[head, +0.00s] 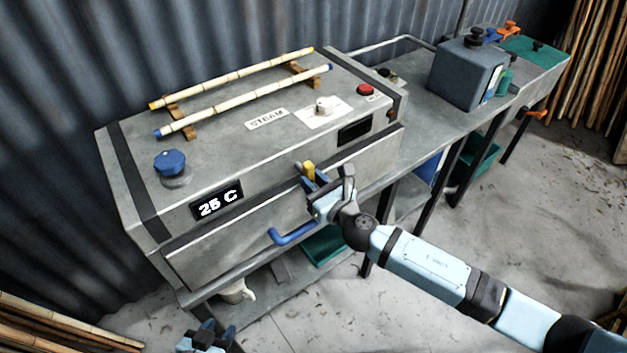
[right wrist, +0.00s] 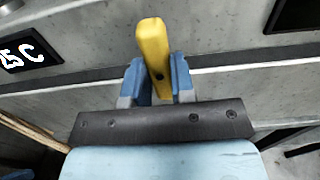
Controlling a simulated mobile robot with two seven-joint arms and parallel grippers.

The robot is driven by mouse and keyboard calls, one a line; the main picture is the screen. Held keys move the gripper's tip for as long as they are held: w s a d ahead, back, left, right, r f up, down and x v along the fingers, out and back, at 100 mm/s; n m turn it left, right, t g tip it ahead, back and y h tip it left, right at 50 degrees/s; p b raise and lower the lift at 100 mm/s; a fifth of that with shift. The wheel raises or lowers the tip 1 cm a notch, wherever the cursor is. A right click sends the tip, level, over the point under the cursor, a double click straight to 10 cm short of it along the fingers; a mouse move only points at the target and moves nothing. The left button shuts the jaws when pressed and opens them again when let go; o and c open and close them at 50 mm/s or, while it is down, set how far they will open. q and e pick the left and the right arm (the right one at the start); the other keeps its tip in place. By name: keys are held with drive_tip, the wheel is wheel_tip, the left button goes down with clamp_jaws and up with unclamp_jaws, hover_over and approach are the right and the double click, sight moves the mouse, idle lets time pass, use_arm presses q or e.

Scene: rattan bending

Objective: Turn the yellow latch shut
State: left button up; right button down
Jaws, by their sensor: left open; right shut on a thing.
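The yellow latch (head: 309,170) is on the front of the grey steam box (head: 240,207), at the seam between the upper part and the front panel below. My right gripper (head: 316,180) is shut on the latch. In the right wrist view the latch (right wrist: 153,50) stands nearly upright, leaning slightly, between the two blue fingers (right wrist: 158,82). Its lower end is partly hidden by the fingers. A blue handle (head: 293,234) is on the front panel, lower left of the latch. My left gripper (head: 205,338) is open and empty, low at the bottom edge of the head view.
Two bamboo poles (head: 240,83) lie on wooden rests on top of the box. A blue knob (head: 171,162), a display reading 25 C (head: 217,203) and a red button (head: 365,89) are on the box. A bench (head: 415,125) with a grey-blue block (head: 467,72) extends right.

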drive_tip(key=c, duration=1)
unclamp_jaws()
drive_tip(key=shift+o, duration=0.2)
drive_tip(key=b+v, duration=0.2)
drive_tip(key=v, duration=1.1)
drive_tip(key=shift+s+d, duration=0.25)
drive_tip(key=shift+s, duration=0.05)
